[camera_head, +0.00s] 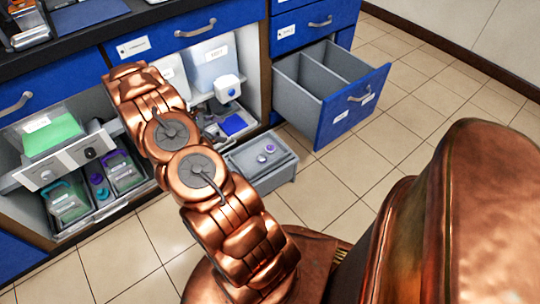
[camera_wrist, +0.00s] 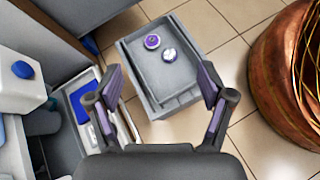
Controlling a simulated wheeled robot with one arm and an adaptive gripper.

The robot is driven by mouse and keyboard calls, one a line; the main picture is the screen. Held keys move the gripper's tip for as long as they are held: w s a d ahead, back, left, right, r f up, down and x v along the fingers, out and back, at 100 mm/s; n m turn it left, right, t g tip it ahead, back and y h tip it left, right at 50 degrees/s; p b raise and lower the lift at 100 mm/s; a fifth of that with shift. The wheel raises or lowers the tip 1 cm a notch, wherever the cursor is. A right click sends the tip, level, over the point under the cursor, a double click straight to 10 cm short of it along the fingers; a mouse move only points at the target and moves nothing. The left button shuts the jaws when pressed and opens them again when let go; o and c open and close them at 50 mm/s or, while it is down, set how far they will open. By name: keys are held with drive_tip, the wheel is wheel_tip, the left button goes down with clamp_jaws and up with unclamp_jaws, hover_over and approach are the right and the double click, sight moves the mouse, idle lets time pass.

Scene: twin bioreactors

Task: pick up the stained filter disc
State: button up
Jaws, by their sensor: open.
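Two small round discs lie in the shallow grey open drawer (camera_wrist: 185,98), which also shows in the head view (camera_head: 262,186). One disc (camera_wrist: 152,41) looks purple with a pale centre. The other disc (camera_wrist: 169,55) is paler, with a little purple at its edge, and lies just to the right and nearer. They also show small in the head view, as one disc (camera_head: 270,148) and the other (camera_head: 262,158). I cannot tell surely which is the stained filter disc. My gripper (camera_wrist: 159,82) is open and empty, its fingers spread on either side of the drawer in the wrist view, with both discs beyond the fingertips.
A deep blue-fronted drawer (camera_head: 340,117) stands open on the right. Left of the small drawer are an open cabinet with a blue item (camera_wrist: 80,101) and a white jug (camera_wrist: 22,88). The tiled floor (camera_head: 420,95) is clear at the right.

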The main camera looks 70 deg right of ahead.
drive_tip(key=n+g+h+b, duration=0.1)
drive_tip(key=n+g+b, duration=0.1)
drive_tip(key=b, duration=0.3)
approach(270, 147)
drive_tip(key=b+x, duration=0.2)
drive_tip(key=x, duration=0.3)
drive_tip(key=shift+s+b, duration=0.15)
drive_tip(key=shift+b, duration=0.15)
drive_tip(key=shift+s+d+f+b, duration=0.25)
drive_tip(key=shift+s+f+b, duration=0.1)
drive_tip(key=shift+f+b, duration=0.05)
drive_tip(key=b+x, duration=0.1)
drive_tip(key=x, duration=0.2)
drive_tip(key=shift+d+b, duration=0.25)
drive_tip(key=shift+b, duration=0.1)
drive_tip(key=shift+s+d, duration=0.2)
drive_tip(key=shift+s, duration=0.05)
drive_tip(key=shift+c, duration=0.3)
drive_tip(key=c, duration=0.9)
